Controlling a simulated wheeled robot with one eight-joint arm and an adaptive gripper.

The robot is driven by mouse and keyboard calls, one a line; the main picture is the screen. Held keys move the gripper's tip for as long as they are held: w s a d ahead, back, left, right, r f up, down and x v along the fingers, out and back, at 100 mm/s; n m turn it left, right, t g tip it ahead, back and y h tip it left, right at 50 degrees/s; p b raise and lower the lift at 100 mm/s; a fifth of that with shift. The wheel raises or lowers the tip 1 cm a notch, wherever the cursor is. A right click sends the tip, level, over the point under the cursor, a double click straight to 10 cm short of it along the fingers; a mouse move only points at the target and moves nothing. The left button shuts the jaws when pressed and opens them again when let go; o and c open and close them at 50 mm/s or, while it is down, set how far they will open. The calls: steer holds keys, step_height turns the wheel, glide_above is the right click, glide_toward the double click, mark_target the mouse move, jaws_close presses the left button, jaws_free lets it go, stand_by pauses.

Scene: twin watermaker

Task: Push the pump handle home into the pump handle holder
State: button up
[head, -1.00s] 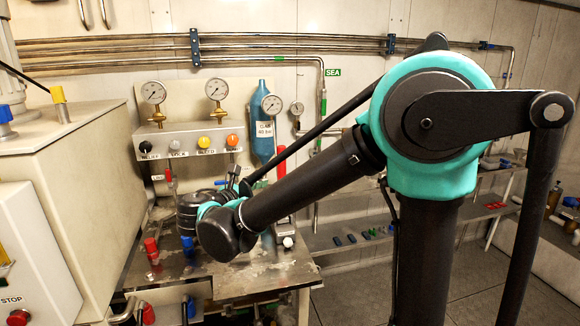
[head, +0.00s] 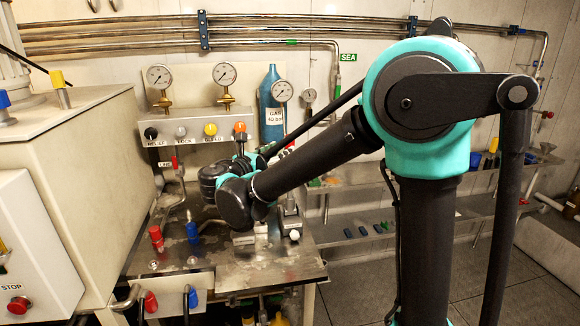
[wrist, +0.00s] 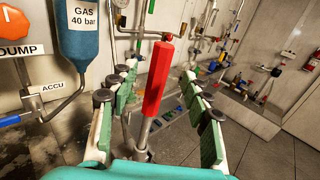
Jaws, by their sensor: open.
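The pump handle has a red grip (wrist: 158,80) on a bare metal rod (wrist: 143,132). It stands a little tilted in the wrist view. In the head view my arm hides most of it; a bit of red (head: 290,144) shows above the arm. A metal upright (head: 290,204), perhaps the holder or the rod's lower part, stands on the bench. The rod's seating is not clear in either view.
A blue gas bottle (head: 272,106) stands behind my arm, beside the gauge panel (head: 193,129). The steel bench (head: 265,268) has red and blue valve knobs at its left. A low shelf (head: 345,237) with small parts runs to the right. Floor is free at right.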

steer(key=shift+f+x, duration=0.2)
steer(key=shift+x, duration=2.85)
jaws_close()
